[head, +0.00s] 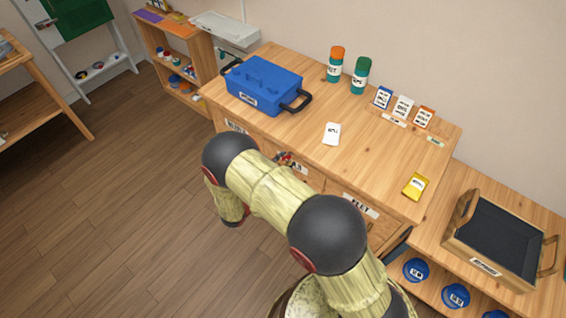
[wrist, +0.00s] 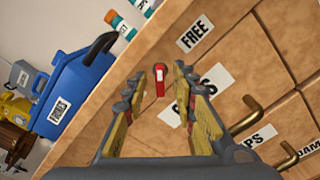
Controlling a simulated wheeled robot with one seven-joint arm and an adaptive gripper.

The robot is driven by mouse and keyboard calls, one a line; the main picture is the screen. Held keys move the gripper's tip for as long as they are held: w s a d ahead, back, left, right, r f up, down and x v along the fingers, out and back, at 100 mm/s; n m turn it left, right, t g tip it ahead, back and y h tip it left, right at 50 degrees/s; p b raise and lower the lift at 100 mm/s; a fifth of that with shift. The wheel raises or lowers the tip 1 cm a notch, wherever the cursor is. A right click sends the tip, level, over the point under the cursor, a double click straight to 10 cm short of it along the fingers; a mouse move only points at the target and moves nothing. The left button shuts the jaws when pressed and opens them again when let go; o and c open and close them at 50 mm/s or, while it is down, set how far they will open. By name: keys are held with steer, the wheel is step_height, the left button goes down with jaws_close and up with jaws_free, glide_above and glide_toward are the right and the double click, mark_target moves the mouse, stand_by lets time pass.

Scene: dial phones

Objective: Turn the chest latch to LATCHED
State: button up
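A small red latch (wrist: 160,84) with a pale tip shows on the wooden chest front in the wrist view. It points roughly up the picture, below and left of a white label reading FREE (wrist: 195,33). My gripper (wrist: 160,74) is open, with its fingers on either side of the latch in the picture. I cannot tell whether either finger touches it. A second white label (wrist: 215,76) is partly hidden by the right finger, so its word is unclear. In the head view my arm hides most of the chest front (head: 308,176).
Brass drawer handles (wrist: 247,117) stick out right of my gripper. The chest top (head: 300,110) holds a blue case (head: 262,84), two bottles, small cards and a yellow item (head: 416,186). A lower shelf on the right carries a wooden crate (head: 452,243). The floor at left is clear.

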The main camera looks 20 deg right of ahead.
steer(key=shift+c, duration=0.6)
jaws_close()
steer(key=shift+n, duration=0.3)
steer(key=n+p, duration=0.1)
steer(key=n, duration=0.1)
steer(key=shift+r+n+p, duration=0.15)
steer(key=shift+n+p, duration=0.15)
steer(key=n+p, duration=0.1)
steer(key=n, duration=0.3)
steer(key=shift+w+a+p, duration=0.1)
steer(key=shift+p, duration=0.3)
steer(key=n+p, duration=0.1)
steer(key=n, duration=0.4)
steer(key=shift+w+n+p, duration=0.1)
steer(key=shift+n+p, duration=0.3)
steer(key=shift+w+a+n+p, duration=0.15)
steer(key=shift+n+p, duration=0.45)
steer(key=shift+n, duration=1.9)
